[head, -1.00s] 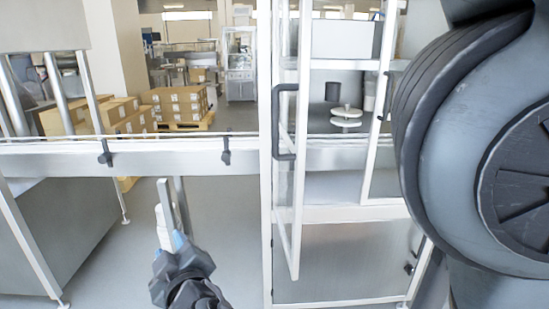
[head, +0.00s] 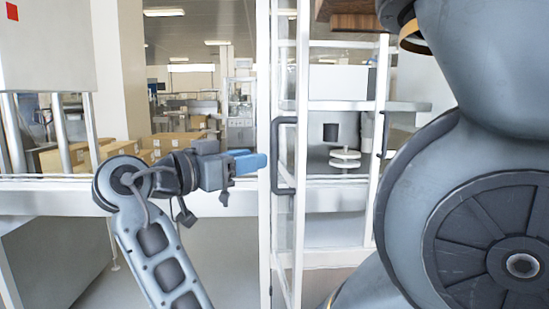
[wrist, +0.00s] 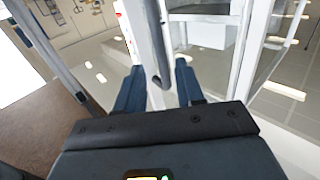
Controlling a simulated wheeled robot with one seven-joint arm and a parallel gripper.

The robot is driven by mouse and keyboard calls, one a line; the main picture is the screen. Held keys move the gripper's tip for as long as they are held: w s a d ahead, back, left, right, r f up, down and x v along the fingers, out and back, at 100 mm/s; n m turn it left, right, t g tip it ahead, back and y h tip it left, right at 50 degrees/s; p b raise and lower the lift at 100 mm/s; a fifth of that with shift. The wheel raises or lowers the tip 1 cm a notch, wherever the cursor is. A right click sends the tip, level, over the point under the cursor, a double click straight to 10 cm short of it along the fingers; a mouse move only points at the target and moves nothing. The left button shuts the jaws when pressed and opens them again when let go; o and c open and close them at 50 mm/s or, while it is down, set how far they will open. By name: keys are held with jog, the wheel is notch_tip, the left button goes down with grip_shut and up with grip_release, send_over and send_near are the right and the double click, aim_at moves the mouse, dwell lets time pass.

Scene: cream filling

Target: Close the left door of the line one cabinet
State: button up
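The left door (head: 301,150) of the cabinet has a white frame and clear panel, and stands swung open, nearly edge-on in the head view. Its dark D-shaped handle (head: 275,155) faces left. My gripper (head: 252,163) is at handle height, just left of the white cabinet post (head: 263,80), its blue fingers pointing right toward the handle. In the wrist view my gripper (wrist: 159,88) has its two blue fingers apart. A dark bar that looks like the handle (wrist: 162,72) shows between them beside a white upright. I cannot tell whether they touch.
The right door handle (head: 384,135) is farther right. Inside the cabinet are stacked white discs (head: 345,158) and a dark cylinder (head: 330,132). A horizontal rail (head: 50,195) runs behind my arm at left, with cardboard boxes (head: 120,150) beyond.

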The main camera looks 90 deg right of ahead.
aim_at(272, 155)
jog(key=p+x, duration=0.1)
jog(key=x, duration=0.6)
jog(key=shift+s+d, duration=0.15)
jog(key=shift+d, duration=0.05)
jog(key=shift+c, duration=0.3)
grip_shut()
